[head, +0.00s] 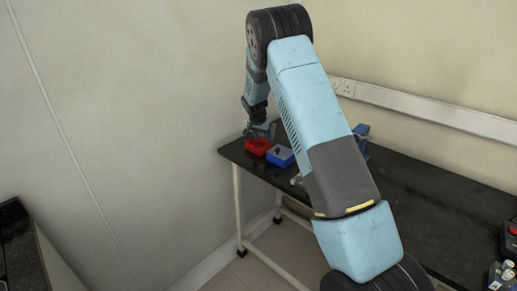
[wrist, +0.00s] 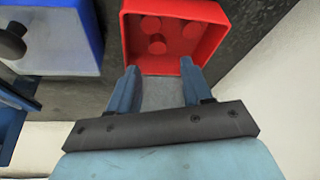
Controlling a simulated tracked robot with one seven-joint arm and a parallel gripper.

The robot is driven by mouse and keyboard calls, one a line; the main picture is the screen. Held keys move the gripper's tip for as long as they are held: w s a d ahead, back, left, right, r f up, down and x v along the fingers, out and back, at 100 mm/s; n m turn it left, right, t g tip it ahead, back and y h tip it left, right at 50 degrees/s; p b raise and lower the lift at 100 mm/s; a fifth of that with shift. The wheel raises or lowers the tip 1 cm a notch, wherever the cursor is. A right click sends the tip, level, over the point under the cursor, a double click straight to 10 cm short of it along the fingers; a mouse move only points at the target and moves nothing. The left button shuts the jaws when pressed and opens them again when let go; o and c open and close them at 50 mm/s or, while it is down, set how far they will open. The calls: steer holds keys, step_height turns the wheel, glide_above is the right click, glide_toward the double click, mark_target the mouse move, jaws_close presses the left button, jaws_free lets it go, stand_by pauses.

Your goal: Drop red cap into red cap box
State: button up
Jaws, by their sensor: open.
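The red cap box (wrist: 217,38) is an open red tray at the top middle of the wrist view. It also shows in the head view (head: 258,147) near the table's left end. In the head view my gripper (head: 262,131) is over the red box. Whether the fingertips touch the box cannot be told.
A blue box (wrist: 60,55) stands left of the red box, with a dark round-ended object (wrist: 10,42) in it. The black table (head: 430,190) has bare room to the right. A wall (head: 130,100) is close behind and left. Small items (head: 503,272) sit at the far right.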

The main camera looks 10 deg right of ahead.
steer(key=v, duration=1.3)
steer(key=shift+s+r, duration=0.15)
steer(key=shift+r, duration=0.1)
steer(key=shift+r, duration=0.1)
steer(key=s+d+r+n+y, duration=0.1)
steer(key=s+d+r+n, duration=0.1)
steer(key=s+r, duration=0.85)
steer(key=s+d+r+n+y, duration=0.1)
steer(key=s+d+r, duration=0.2)
steer(key=s+r, duration=0.7)
steer(key=s+f+n+t, duration=0.1)
steer(key=s+n, duration=0.1)
steer(key=s, duration=1.3)
steer(key=s+f+n+t, duration=0.1)
steer(key=s+n, duration=0.1)
steer(key=s, duration=1.3)
steer(key=shift+a+f+y, duration=0.2)
steer(key=shift+f+y, duration=0.1)
